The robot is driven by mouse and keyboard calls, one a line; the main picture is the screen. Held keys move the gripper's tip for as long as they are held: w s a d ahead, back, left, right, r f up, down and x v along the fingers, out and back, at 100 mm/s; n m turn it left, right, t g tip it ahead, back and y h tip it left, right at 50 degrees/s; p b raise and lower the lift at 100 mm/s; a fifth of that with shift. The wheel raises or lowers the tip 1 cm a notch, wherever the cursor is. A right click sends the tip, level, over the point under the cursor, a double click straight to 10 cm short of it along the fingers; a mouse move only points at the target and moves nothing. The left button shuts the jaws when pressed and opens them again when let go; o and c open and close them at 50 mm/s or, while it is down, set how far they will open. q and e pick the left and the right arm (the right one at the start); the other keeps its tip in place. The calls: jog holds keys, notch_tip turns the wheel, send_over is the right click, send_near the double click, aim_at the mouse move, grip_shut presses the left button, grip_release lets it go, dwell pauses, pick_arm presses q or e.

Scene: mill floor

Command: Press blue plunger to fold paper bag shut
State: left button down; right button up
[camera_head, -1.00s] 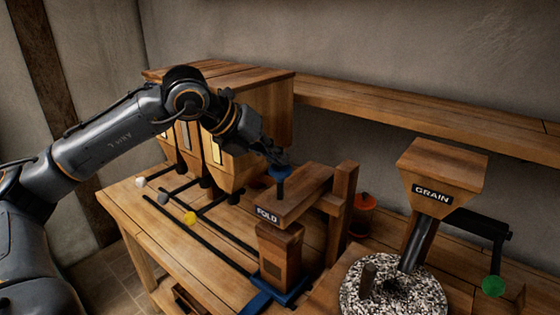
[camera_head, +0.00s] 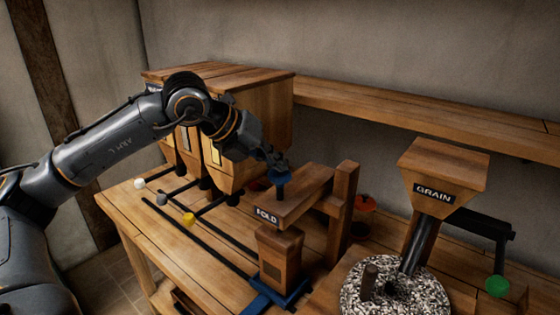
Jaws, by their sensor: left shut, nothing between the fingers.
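The blue plunger (camera_head: 280,178) stands upright on the arm of the wooden press (camera_head: 300,195) marked FOLD. My left gripper (camera_head: 279,163) is shut and empty, with its fingertips at the top of the plunger. Whether they touch it is hard to tell. A brown, upright, box-like bag (camera_head: 280,255) stands below the press arm on a blue base (camera_head: 296,291). Its top is partly hidden under the arm, so I cannot tell how it is folded. My right gripper is not in view.
Wooden bins (camera_head: 230,165) stand behind my left arm, with rods ending in white, grey and yellow knobs (camera_head: 188,219) on the bench. A GRAIN hopper (camera_head: 443,172), a millstone (camera_head: 420,298), a green knob (camera_head: 497,286) and a red object (camera_head: 366,202) are to the right.

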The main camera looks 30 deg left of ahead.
pick_arm(q)
jog(key=shift+w+a+f, duration=0.2)
jog(key=shift+a+f, duration=0.05)
jog(key=shift+f, duration=0.2)
jog(key=shift+f+b, duration=0.25)
jog(key=shift+b, duration=0.2)
jog(key=shift+r, duration=0.1)
